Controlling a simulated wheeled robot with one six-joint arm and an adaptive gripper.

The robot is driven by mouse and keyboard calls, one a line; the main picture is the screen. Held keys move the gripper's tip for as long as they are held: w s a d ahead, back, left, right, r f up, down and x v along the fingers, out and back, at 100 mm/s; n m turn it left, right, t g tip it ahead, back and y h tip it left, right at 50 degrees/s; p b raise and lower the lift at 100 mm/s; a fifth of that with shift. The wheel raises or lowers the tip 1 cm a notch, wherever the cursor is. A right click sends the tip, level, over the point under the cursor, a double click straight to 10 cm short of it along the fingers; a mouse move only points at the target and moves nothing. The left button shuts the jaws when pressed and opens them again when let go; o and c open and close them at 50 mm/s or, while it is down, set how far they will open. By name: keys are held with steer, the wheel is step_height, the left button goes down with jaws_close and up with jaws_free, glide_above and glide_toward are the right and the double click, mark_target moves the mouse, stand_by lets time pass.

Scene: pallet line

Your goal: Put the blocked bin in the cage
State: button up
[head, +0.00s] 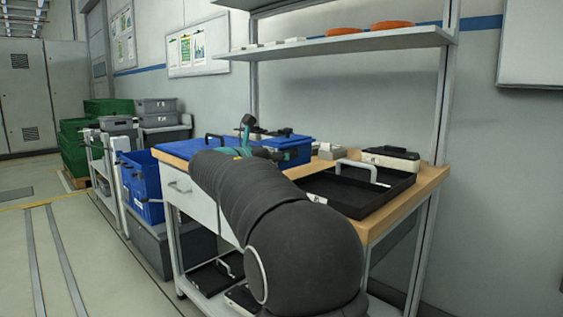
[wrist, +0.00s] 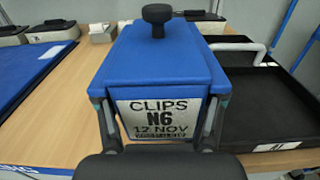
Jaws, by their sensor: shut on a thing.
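A blue bin (wrist: 160,60) with a black knob fills the middle of the wrist view. Its white label (wrist: 158,118) reads CLIPS, N6, 12 NOV; the smallest bottom line is not legible. My gripper (wrist: 161,104) is shut on the bin, with a finger on each side of the label. In the head view a blue bin (head: 290,142) shows just behind my dark arm, which hides part of the bench and the gripper. I cannot tell whether the bin rests on the bench or is slightly raised. I cannot make out a cage in either view.
The wooden bench (head: 425,187) holds a black tray (head: 349,197) on the right and a blue mat (wrist: 28,75) on the left. A shelf (head: 345,43) hangs above. Blue (head: 141,187) and green (head: 104,107) crates stand left. The floor (head: 50,240) at left is open.

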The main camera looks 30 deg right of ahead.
mark_target(281, 163)
steer(key=shift+f, duration=1)
steer(key=shift+f, duration=0.55)
steer(key=o, duration=1.7)
steer(key=shift+c, duration=0.2)
steer(key=shift+r, duration=0.1)
steer(key=shift+r, duration=0.2)
steer(key=shift+a+r, duration=0.15)
steer(key=shift+r, duration=0.1)
steer(key=v, duration=1.1)
steer(key=shift+s+a, duration=0.15)
steer(key=shift+a, duration=0.2)
